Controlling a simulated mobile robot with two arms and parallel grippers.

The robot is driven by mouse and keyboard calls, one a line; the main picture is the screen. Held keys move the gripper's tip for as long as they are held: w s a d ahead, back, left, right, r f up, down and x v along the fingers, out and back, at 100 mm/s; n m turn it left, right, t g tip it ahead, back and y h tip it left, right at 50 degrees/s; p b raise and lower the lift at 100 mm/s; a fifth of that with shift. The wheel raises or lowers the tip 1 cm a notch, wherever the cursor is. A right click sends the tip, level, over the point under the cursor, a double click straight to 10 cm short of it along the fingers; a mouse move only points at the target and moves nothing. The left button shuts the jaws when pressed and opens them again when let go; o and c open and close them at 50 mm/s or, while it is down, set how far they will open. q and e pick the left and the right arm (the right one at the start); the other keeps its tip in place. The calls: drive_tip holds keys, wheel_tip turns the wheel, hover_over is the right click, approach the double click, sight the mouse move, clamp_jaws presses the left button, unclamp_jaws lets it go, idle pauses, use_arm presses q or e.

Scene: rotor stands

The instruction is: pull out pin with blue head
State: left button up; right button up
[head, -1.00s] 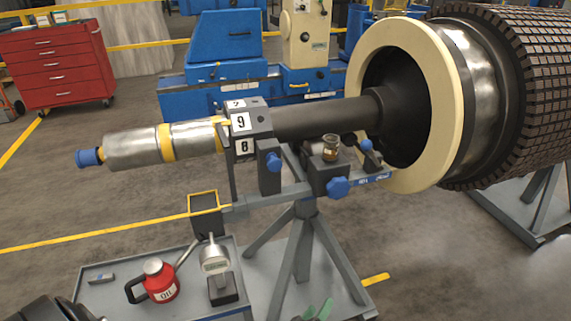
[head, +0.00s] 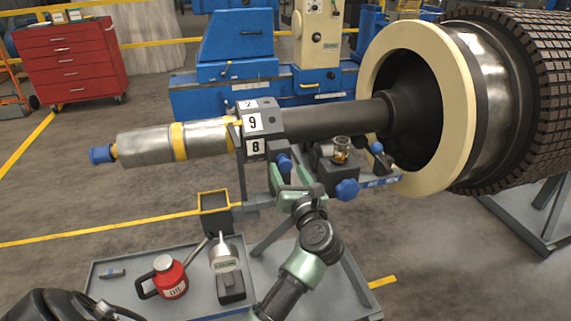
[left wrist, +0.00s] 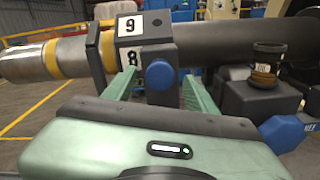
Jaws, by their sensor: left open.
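A blue-headed pin (head: 284,162) sits in the dark block below the number plates on the shaft. Its round blue head (left wrist: 160,74) faces me in the left wrist view. My left gripper (head: 291,178) has green fingers and is open. In the left wrist view its fingers (left wrist: 160,82) stand to either side of the head and the block, with nothing gripped. I cannot tell whether they touch. The pin's shank is hidden in the block. My right gripper is not in view.
A black open box (head: 215,212) is left.

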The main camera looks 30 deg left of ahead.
use_arm(q)
drive_tip(key=shift+x, duration=1.45)
clamp_jaws()
idle(0.3)
